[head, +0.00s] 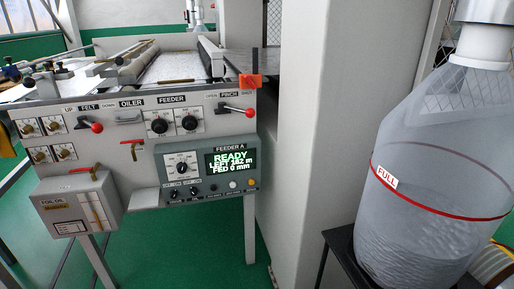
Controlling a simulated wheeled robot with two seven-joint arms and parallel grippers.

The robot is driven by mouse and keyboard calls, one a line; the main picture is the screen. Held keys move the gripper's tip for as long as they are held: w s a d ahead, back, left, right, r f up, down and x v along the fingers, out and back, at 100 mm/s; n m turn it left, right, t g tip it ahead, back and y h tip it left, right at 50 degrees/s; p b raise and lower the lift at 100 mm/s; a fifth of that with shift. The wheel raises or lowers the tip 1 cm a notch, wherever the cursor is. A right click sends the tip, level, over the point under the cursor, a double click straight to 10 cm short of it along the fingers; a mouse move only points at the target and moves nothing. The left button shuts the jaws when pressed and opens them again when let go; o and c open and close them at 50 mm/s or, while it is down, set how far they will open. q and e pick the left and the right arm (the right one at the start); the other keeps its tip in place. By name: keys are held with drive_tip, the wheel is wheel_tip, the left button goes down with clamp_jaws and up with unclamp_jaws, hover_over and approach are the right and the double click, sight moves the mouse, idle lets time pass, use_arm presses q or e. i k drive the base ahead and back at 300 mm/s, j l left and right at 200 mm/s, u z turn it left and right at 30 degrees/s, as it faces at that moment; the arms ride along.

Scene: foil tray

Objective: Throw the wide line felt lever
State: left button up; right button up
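The felt lever (88,123) is on the upper left of the grey machine front, under the label FELT between UP and DOWN. Its red ball knob (97,127) points right and slightly down, on the DOWN side. Whether this machine is the wide line cannot be told; its control box (206,172) reads FEEDER A. The box's display (230,160) shows READY, LEFT 182 m, FED 0 mm. Neither my left nor my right gripper is in view, and nothing touches the lever.
A similar red-knobbed pinch lever (238,109) is at the right of the panel. Two black feeder dials (173,123) sit between them. A white pillar (310,130) and a large clear bag (435,190) marked FULL stand right.

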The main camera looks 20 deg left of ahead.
sight(97, 127)
drive_tip(key=u, duration=0.4)
drive_tip(key=k+u, duration=0.15)
drive_tip(key=u, duration=0.6)
drive_tip(key=k+u, duration=0.1)
drive_tip(key=u, duration=0.3)
